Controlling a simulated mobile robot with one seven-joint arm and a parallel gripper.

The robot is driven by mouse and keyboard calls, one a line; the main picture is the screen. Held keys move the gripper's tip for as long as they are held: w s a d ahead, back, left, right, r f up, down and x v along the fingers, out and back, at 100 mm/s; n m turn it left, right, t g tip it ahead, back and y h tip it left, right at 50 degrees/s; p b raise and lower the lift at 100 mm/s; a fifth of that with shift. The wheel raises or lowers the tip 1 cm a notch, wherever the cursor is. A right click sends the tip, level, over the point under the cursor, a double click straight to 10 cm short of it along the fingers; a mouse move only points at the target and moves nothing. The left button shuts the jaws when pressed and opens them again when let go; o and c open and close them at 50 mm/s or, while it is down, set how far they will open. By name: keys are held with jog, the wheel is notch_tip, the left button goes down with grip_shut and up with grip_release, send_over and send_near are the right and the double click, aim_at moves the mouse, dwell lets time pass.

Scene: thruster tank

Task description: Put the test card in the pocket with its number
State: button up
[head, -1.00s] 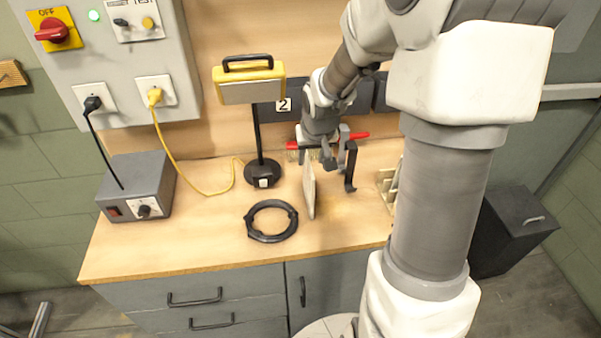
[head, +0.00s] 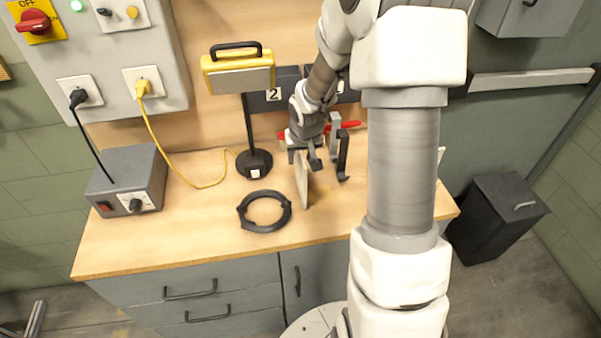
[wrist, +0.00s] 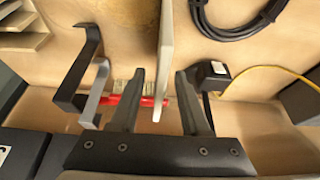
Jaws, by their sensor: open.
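The test card, a thin pale panel (head: 302,182), stands upright on the bench; its number cannot be seen. My gripper (head: 305,160) is open just above and behind it. In the wrist view the card (wrist: 166,45) runs edge-on between the two spread fingers of my gripper (wrist: 161,75), with a gap on each side. A dark wall box (head: 262,100) has a white label reading 2. A second dark box beside it is mostly covered by my arm. Dark boxes also show at the lower left of the wrist view (wrist: 30,155).
A black bracket (head: 343,158) and a grey one stand just right of the card. A red-handled brush (head: 348,125) lies behind. A black ring (head: 264,226), a lamp-like stand (head: 254,163) and a grey power box (head: 128,182) are left. A slotted rack (wrist: 22,25) is mostly hidden by my arm.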

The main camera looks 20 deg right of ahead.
jog(key=shift+f+b, duration=0.25)
jog(key=shift+b, duration=0.05)
dwell(0.5)
grip_shut()
dwell(1.3)
